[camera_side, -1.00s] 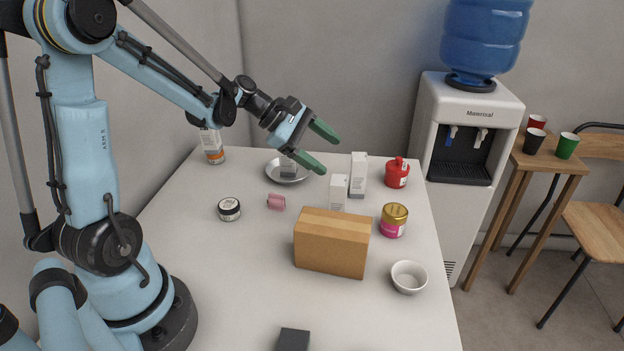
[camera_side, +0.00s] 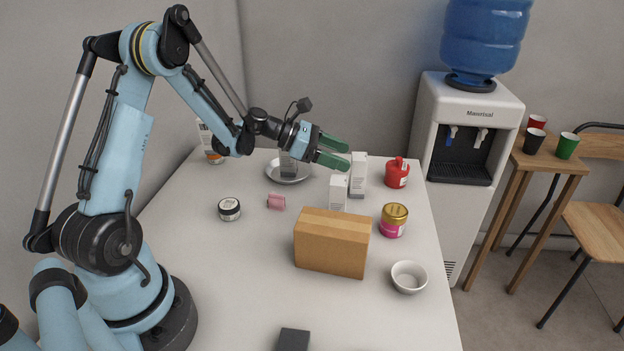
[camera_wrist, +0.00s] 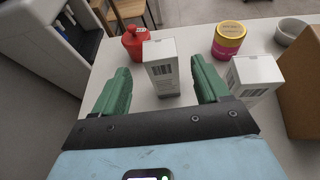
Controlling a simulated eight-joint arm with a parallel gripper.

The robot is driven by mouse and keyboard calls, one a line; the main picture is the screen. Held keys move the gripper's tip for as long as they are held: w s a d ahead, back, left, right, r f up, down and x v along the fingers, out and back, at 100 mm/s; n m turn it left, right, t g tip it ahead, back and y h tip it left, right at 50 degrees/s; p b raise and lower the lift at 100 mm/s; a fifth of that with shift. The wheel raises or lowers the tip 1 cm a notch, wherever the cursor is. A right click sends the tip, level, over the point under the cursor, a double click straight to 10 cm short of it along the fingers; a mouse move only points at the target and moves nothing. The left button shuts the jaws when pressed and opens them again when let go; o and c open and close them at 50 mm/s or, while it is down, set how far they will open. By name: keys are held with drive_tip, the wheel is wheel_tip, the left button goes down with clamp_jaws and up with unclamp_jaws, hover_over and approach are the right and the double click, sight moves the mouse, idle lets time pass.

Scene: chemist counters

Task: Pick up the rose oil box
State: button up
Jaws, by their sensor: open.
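Several white cartons stand on the counter, and I cannot read which is the rose oil box. A taller white box (camera_side: 359,175) stands upright toward the back right. In the wrist view this taller box (camera_wrist: 161,68) shows between my fingers and beyond them. A shorter white box (camera_side: 339,193) stands just in front and left of it, and is right of my fingers in the wrist view (camera_wrist: 254,78). My gripper (camera_side: 346,154) is open and empty, pointing right, near the top of the taller box; it also shows in the wrist view (camera_wrist: 158,84).
A cardboard box (camera_side: 331,242) stands in front. A pink jar with gold lid (camera_side: 393,220), red bottle (camera_side: 397,174) and white bowl (camera_side: 409,277) are to the right. A metal plate (camera_side: 272,174) holding another carton, a black-lidded jar (camera_side: 229,210) and a pink item (camera_side: 276,202) are left.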

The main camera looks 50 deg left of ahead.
sight(359, 161)
drive_tip(key=shift+x, duration=2.7)
drive_tip(key=shift+r, duration=0.1)
drive_tip(key=shift+c, duration=0.4)
drive_tip(key=c, duration=1)
